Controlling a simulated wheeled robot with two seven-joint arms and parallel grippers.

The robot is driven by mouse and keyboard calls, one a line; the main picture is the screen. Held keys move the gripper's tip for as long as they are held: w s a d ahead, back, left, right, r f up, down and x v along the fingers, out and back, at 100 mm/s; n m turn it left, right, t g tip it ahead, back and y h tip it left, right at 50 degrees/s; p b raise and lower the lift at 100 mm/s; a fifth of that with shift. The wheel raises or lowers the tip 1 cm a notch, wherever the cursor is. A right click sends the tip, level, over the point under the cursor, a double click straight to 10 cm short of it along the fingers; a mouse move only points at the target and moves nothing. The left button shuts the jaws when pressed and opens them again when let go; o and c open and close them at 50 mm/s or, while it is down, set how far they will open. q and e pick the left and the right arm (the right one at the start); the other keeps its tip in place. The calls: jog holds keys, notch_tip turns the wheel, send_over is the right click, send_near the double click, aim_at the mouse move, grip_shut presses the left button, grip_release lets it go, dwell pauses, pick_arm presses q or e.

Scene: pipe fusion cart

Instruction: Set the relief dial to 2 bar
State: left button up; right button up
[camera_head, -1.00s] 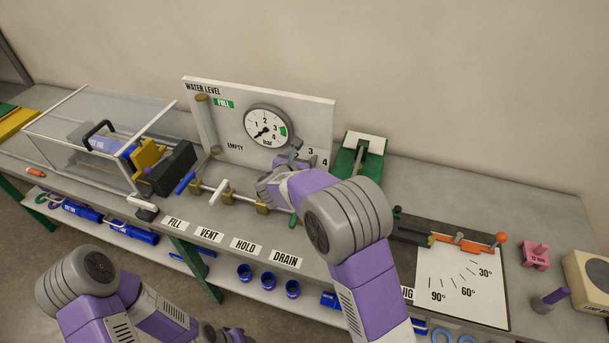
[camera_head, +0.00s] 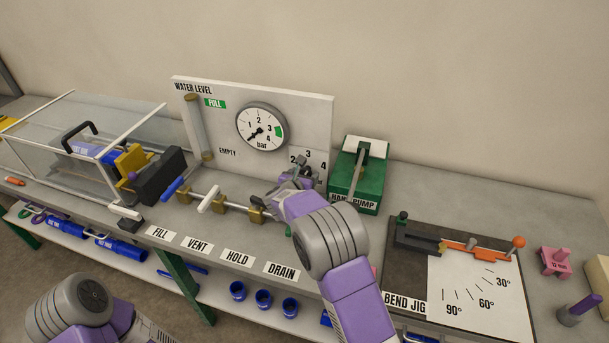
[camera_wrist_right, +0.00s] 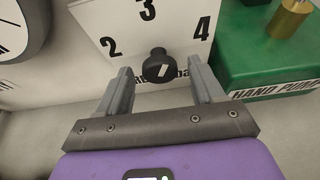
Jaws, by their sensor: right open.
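The relief dial is a small black knob (camera_wrist_right: 158,66) with a white mark on its face, on a white plate numbered 2, 3 and 4. The mark looks tilted, but I cannot tell which number it points to. My right gripper (camera_wrist_right: 159,76) is open in the right wrist view, one finger on each side of the knob, with visible gaps. In the head view my right gripper (camera_head: 298,177) is at the lower right of the white panel (camera_head: 225,130) and partly hides the dial. My left gripper is out of view; only part of my left arm shows.
The pressure gauge (camera_head: 261,127) is left of the dial, its needle at the low end. The green hand pump (camera_head: 363,175) stands close on the right. Valves with handles (camera_head: 210,199) line the bench to the left. The bend jig (camera_head: 460,270) lies farther right.

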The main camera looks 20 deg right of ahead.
jog(key=shift+w+d+f, duration=0.2)
jog(key=shift+w+d, duration=0.1)
jog(key=shift+w, duration=0.1)
jog(key=shift+c, duration=0.3)
jog(key=c, duration=1)
jog(key=shift+a+n+g+h+p, duration=0.1)
jog(key=shift+n+g+h+p, duration=0.35)
jog(key=shift+n+h, duration=0.55)
jog(key=shift+n+g+h+p, duration=0.25)
jog(key=shift+n+h+p, duration=0.35)
jog(key=shift+n, duration=0.7)
